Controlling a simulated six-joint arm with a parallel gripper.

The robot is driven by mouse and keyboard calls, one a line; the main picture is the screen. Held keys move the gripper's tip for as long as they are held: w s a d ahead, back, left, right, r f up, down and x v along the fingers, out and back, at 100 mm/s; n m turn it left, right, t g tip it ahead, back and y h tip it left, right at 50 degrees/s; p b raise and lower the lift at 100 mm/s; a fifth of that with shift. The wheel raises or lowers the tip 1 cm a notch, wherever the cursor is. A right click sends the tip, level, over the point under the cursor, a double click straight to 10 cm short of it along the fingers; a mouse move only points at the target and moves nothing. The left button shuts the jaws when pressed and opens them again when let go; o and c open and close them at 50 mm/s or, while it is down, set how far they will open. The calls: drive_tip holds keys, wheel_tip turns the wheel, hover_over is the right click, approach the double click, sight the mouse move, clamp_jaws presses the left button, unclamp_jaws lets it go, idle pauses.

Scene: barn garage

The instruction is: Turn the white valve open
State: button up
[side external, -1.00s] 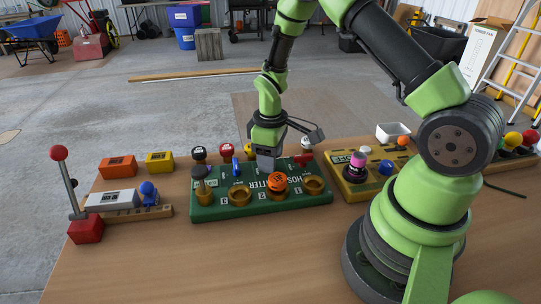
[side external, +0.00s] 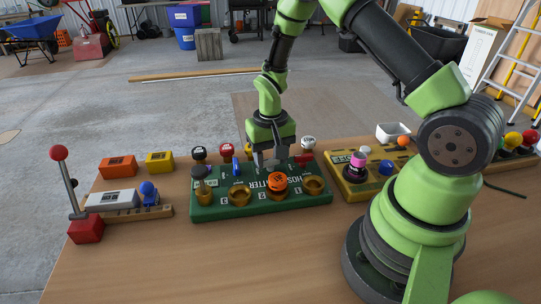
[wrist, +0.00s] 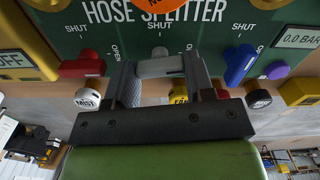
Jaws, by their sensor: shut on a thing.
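The white valve (wrist: 160,67) is on the front of the green hose splitter board (wrist: 110,45) in the wrist view. Its pale handle lies crosswise in the picture, below a SHUT label. My gripper (wrist: 160,76) has a finger at each end of the handle and is shut on it. In the side external view, my gripper (side external: 270,159) is down at the board's far edge (side external: 225,211), and its fingers hide the white valve. The white valve's OPEN label is not clear behind the fingers.
A red valve (wrist: 83,68) and a blue valve (wrist: 239,66) flank the white one closely. Round white (wrist: 88,98), yellow (wrist: 180,97) and black (wrist: 258,98) knobs sit just below.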

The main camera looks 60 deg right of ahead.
drive_tip(key=shift+m, duration=1)
drive_tip(key=o, duration=0.9)
drive_tip(key=shift+r, duration=0.1)
wheel_tip(320, 180, up, 10)
drive_tip(key=shift+f, duration=0.1)
wheel_tip(320, 180, up, 12)
drive_tip(key=n+t, duration=0.2)
drive_tip(key=t, duration=0.1)
hover_over(270, 159)
drive_tip(key=s+a, duration=0.5)
drive_tip(key=s+a+r+n+t, duration=0.1)
drive_tip(key=s, duration=0.2)
drive_tip(key=s+a+r+n+t+y, duration=0.1)
drive_tip(key=s+a+r, duration=0.1)
drive_tip(key=s, duration=0.2)
drive_tip(key=s+a+r+n+t+y, duration=0.1)
drive_tip(key=s+t, duration=0.1)
drive_tip(key=s, duration=0.2)
drive_tip(key=shift+a+r, duration=0.35)
drive_tip(key=shift+a, duration=0.05)
